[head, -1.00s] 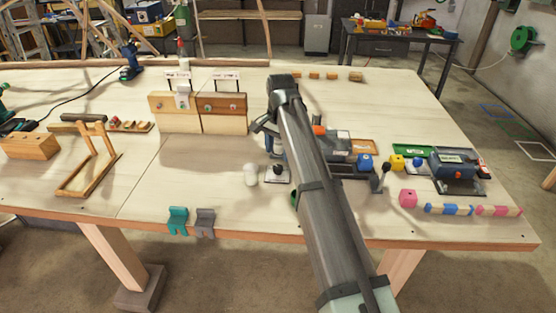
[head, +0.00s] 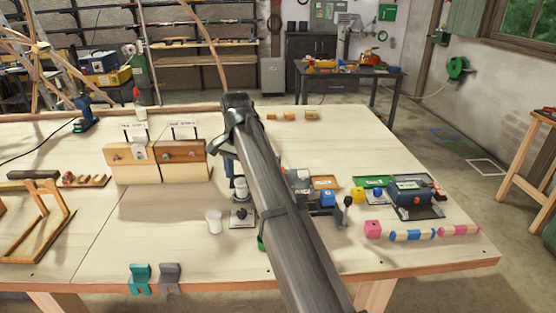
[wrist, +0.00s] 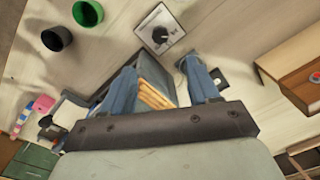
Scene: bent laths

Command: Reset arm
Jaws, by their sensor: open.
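My gripper (wrist: 158,70) is open in the wrist view, with its two blue-grey fingers apart. Light wooden strips in a grey holder (wrist: 153,82) show between the fingers; I cannot tell how far beyond the fingertips they lie. In the head view my dark arm runs up from the bottom middle over the workbench (head: 330,245), and its wrist stands above the bench, right of two wooden panels (head: 180,152). The fingers are mostly hidden behind the arm there. A plate with a black knob (head: 242,214) lies below my gripper; it also shows in the wrist view (wrist: 160,30).
A dark machine (head: 410,193), a pink cube (head: 373,229) and colored blocks (head: 412,235) fill the right side. Teal (head: 140,279) and grey (head: 169,278) hooks sit at the front edge.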

